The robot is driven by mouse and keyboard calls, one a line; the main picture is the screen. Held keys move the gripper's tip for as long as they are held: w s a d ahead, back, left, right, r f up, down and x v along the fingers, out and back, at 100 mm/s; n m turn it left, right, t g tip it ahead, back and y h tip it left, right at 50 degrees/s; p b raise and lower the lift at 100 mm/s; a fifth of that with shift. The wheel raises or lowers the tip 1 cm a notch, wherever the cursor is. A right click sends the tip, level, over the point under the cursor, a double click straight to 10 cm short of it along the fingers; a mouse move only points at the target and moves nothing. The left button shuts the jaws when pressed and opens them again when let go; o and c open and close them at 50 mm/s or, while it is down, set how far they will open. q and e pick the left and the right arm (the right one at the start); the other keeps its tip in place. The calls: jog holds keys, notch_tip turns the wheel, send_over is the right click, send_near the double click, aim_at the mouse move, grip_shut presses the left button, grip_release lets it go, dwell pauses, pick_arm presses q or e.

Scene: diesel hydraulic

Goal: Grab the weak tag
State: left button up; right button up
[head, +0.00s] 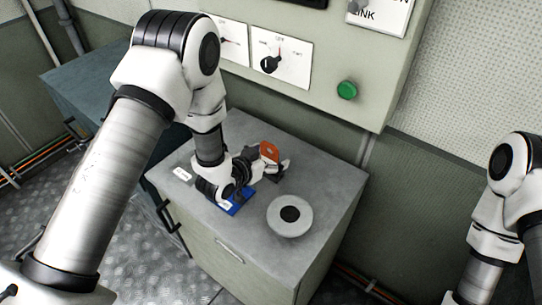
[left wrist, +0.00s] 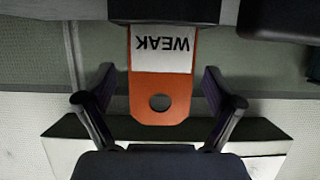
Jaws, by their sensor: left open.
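The weak tag (head: 269,151) is a small orange plate at my left gripper, above the grey cabinet top. In the left wrist view the tag (left wrist: 160,85) has a white label reading WEAK, upside down, and a round hole. Its upper end meets a dark block (left wrist: 165,11). My left gripper (head: 276,164) is open. In the left wrist view its fingers (left wrist: 160,95) stand one on each side of the tag, with a gap to both edges. My right gripper is out of view; only part of my right arm shows.
The grey cabinet top (head: 330,190) holds a round grey disc with a dark centre (head: 290,215), a blue item (head: 236,203) partly under my wrist, and a white label (head: 182,174). A wall panel with a dial (head: 271,62) and green button (head: 347,90) rises behind.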

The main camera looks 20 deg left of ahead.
pick_arm(q)
jog(key=shift+w+f, duration=0.1)
jog(key=shift+w, duration=0.15)
jog(key=shift+s+a, duration=0.1)
jog(key=shift+s, duration=0.1)
jog(key=shift+c, duration=0.6)
jog(key=c, duration=0.9)
jog(key=shift+r, duration=0.2)
